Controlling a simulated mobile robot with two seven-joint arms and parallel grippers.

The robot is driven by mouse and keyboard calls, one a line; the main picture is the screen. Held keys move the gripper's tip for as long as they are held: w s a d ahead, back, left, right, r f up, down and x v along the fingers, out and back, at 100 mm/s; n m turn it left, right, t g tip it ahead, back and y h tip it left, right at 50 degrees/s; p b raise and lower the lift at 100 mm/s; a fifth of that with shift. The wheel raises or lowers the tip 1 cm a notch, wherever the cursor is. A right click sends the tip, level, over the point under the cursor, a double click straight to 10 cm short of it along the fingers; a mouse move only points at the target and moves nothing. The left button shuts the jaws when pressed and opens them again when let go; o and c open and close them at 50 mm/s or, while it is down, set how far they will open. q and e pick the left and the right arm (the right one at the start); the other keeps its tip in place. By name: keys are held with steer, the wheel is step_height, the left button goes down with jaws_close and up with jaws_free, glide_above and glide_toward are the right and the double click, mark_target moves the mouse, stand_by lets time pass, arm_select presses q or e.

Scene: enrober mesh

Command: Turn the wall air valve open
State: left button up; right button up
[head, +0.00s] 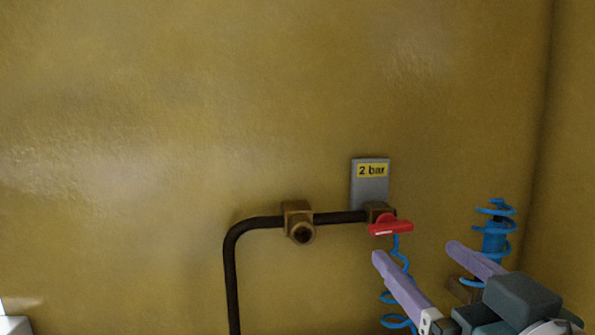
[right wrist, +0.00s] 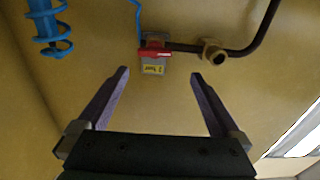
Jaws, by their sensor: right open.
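The wall air valve has a red handle (head: 390,227) on a brass body (head: 379,209), at the right end of a dark pipe (head: 262,222). The handle lies roughly level, in line with the pipe's horizontal run. A grey plate (head: 370,195) with a yellow "2 bar" label is just above it. My right gripper (head: 415,250) is open and empty, its two lilac fingers apart, below and right of the handle. In the right wrist view the red handle (right wrist: 155,52) shows beyond the open fingertips (right wrist: 159,73), apart from them. My left gripper is not in view.
A brass fitting (head: 299,222) sits on the pipe left of the valve. A blue coiled hose (head: 496,235) hangs at the right, close to my right gripper. Another thin blue hose (head: 402,257) hangs under the valve, behind a finger. The wall above is bare.

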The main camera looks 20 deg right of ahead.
mark_target(395, 229)
arm_select(q)
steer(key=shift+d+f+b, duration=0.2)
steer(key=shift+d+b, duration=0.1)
steer(key=shift+b, duration=0.1)
arm_select(e)
steer(key=x, duration=0.6)
steer(key=d+x, duration=0.1)
steer(key=x, duration=0.2)
steer(key=shift+w+f, duration=0.15)
steer(key=shift+w, duration=0.15)
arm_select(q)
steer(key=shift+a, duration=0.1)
arm_select(e)
steer(key=shift+c, duration=0.2)
steer(key=c, duration=1.3)
steer(key=shift+o, duration=0.2)
steer(key=shift+m+p, duration=0.3)
steer(key=shift+p, duration=0.2)
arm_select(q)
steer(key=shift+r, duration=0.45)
arm_select(e)
steer(key=o, duration=1.3)
